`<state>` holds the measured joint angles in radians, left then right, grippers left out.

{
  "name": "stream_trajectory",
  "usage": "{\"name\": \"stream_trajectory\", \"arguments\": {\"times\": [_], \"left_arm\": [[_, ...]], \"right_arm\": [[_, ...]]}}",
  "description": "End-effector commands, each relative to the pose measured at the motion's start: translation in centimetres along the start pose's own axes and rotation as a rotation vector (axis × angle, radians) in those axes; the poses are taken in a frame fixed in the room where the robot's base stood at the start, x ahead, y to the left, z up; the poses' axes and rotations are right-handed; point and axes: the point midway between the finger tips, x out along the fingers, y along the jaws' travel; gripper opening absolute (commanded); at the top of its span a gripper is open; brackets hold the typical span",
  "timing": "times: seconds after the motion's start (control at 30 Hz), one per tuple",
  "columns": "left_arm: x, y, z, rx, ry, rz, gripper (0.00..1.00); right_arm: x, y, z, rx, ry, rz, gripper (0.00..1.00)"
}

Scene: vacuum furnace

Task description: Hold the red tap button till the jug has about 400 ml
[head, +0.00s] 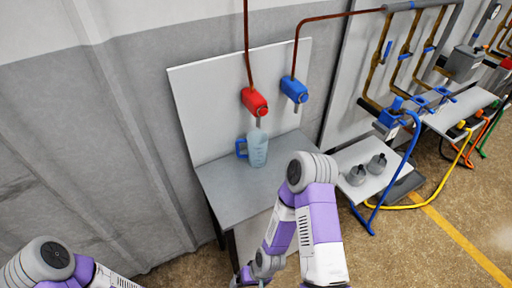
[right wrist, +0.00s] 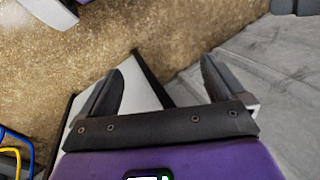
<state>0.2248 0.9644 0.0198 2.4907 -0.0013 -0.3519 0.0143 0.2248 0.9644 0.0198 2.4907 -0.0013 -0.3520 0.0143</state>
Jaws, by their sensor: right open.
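The red tap (head: 255,101) is on the white back panel, with its spout pointing down. The jug (head: 257,149), clear with a blue handle, stands upright on the grey table (head: 225,188) under the red tap's spout. I cannot read a water level in it. The blue tap (head: 294,89) is to the right of the red one. My right gripper (right wrist: 162,92) is open and empty in the right wrist view, over the floor near a table edge, with no tap or jug between its fingers. My left gripper is out of view; only part of that arm shows at the lower left.
A lower white table (head: 350,200) with two grey knobbed pieces (head: 367,168) stands to the right. Blue and yellow hoses (head: 412,207) run down to the floor there. A corrugated grey wall (head: 90,150) is on the left. The table's front left is clear.

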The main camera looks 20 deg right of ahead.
Motion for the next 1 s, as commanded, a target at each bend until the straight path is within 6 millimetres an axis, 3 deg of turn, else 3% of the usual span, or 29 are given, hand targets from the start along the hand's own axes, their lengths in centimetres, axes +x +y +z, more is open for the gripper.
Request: {"name": "stream_trajectory", "arguments": {"times": [0.07, 0.6, 1.0], "left_arm": [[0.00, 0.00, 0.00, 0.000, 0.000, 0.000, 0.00], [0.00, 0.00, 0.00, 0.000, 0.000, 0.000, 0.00], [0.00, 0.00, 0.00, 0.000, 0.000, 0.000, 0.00]], "right_arm": [[0.00, 0.00, 0.00, 0.000, 0.000, 0.000, 0.85], [0.00, 0.00, 0.00, 0.000, 0.000, 0.000, 0.02], [0.00, 0.00, 0.00, 0.000, 0.000, 0.000, 0.00]]}}
